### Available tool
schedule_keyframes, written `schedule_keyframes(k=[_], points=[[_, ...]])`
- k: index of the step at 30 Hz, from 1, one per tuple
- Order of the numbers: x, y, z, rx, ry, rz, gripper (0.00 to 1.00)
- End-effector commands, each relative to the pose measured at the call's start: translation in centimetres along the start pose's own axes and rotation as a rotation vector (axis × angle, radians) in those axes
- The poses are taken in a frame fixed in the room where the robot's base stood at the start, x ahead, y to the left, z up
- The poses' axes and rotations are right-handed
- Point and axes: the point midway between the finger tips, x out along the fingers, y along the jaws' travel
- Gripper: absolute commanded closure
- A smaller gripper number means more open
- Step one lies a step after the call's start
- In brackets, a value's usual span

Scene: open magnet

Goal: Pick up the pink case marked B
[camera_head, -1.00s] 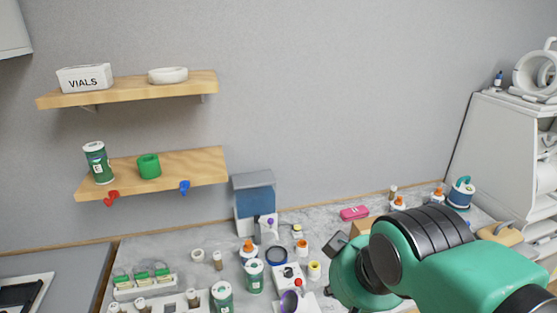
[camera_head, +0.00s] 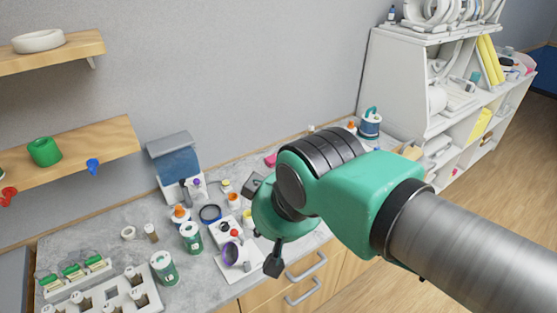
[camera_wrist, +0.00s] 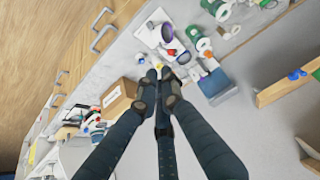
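The pink case (camera_head: 270,159) lies on the grey counter near the wall. Only its left end shows in the head view, beside my arm; its letter is not legible. I cannot make it out in the wrist view. My gripper (camera_head: 264,224) hangs over the counter's front part, nearer the camera than the case. Its dark fingers stand apart in the head view, and nothing shows held. In the wrist view the fingers (camera_wrist: 160,77) point towards the counter, with the case apparently out of sight.
A cardboard box (camera_wrist: 118,97) stands beside the fingers in the wrist view. A white device (camera_head: 229,230), bottles (camera_head: 191,236), a blue-grey dispenser (camera_head: 176,164) and a white rack (camera_head: 113,293) crowd the counter's left. White shelving (camera_head: 425,95) stands at right. Wooden shelves (camera_head: 85,143) hang at left.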

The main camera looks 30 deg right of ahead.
Motion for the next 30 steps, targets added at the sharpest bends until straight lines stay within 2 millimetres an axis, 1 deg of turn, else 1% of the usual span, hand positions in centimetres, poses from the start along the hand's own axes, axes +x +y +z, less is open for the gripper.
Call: schedule_keyframes(k=[1, 5, 6, 8, 9, 11, 20, 23, 26, 29, 30], points=[[0.0, 0.0, 0.0, 0.0, 0.0, 0.0, 0.8], [0.0, 0.0, 0.0, 0.0, 0.0, 0.0, 0.54], [0.0, 0.0, 0.0, 0.0, 0.0, 0.0, 0.46], [0.0, 0.0, 0.0, 0.0, 0.0, 0.0, 0.34], [0.0, 0.0, 0.0, 0.0, 0.0, 0.0, 0.26], [0.0, 0.0, 0.0, 0.0, 0.0, 0.0, 0.16], [0.0, 0.0, 0.0, 0.0, 0.0, 0.0, 0.16], [-0.1, 0.1, -0.3, 0.005, -0.001, 0.001, 0.16], [-0.2, 0.2, -1.0, 0.018, -0.006, 0.003, 0.16], [-0.4, 0.4, -2.2, 0.039, -0.014, 0.006, 0.16], [-0.5, 0.5, -2.9, 0.051, -0.018, 0.008, 0.16]])
